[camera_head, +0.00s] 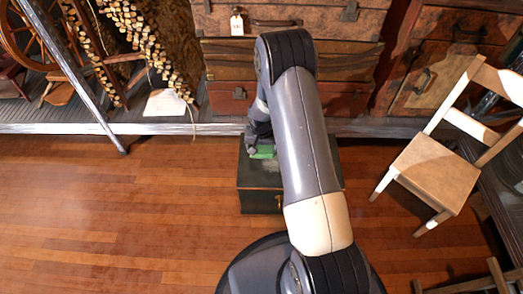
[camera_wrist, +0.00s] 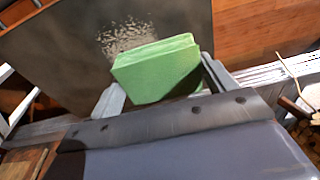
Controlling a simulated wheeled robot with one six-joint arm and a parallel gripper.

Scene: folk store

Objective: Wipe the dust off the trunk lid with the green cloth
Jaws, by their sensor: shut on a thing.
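The green cloth (camera_wrist: 158,70) is a folded block held between the two fingers of my gripper (camera_wrist: 165,85) in the wrist view. In the head view a bit of the green cloth (camera_head: 263,152) shows at my gripper (camera_head: 260,143), over the dark trunk (camera_head: 260,202). The trunk lid (camera_wrist: 60,50) is dark grey in the wrist view. A pale speckled patch of dust (camera_wrist: 127,36) lies on it just beyond the cloth. I cannot tell whether the cloth touches the lid. My arm hides much of the trunk in the head view.
A wooden chair (camera_head: 436,170) stands on the right. Stacked old suitcases (camera_head: 225,95) with a white tag sit on a raised ledge (camera_head: 60,128) behind the trunk. A slanted pole (camera_head: 85,80) stands at left. The wooden floor (camera_head: 110,200) left of the trunk is clear.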

